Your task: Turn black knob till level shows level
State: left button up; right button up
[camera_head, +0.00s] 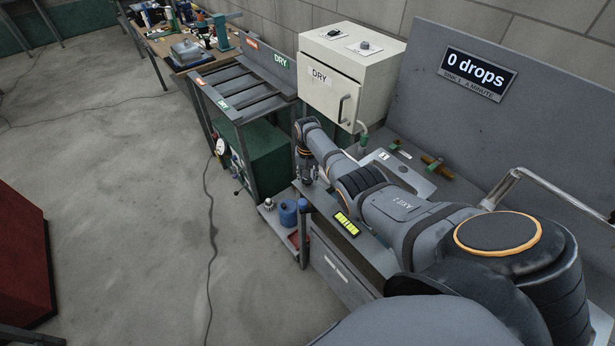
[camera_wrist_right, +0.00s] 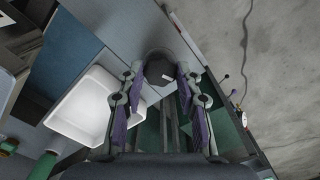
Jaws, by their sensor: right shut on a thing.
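My right gripper (camera_head: 308,178) points down over the front edge of the bench, beside the rack. The right wrist view shows its two fingers (camera_wrist_right: 160,85) shut on a dark round knob (camera_wrist_right: 158,66) with a small pale mark on it. In the head view the knob is hidden by the gripper. A yellow-green level (camera_head: 346,223) in a dark frame lies just right of and below the gripper. Its reading is too small to tell. My left gripper is not in view.
A cream cabinet (camera_head: 352,70) marked DRY stands behind the gripper. A slatted rack (camera_head: 252,90) is at its left, and a blue container (camera_head: 288,212) sits below. A sign (camera_head: 477,74) reads 0 drops. A white basin (camera_wrist_right: 82,108) shows in the wrist view. The floor at left is mostly clear.

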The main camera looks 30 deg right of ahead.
aim_at(308, 180)
jog(key=shift+w+d+r, duration=0.1)
jog(key=shift+w+r, duration=0.05)
jog(key=shift+r, duration=0.05)
jog(key=o, duration=1.2)
jog(key=shift+f, duration=0.1)
jog(key=shift+c, duration=0.2)
notch_tip(308, 180, up, 12)
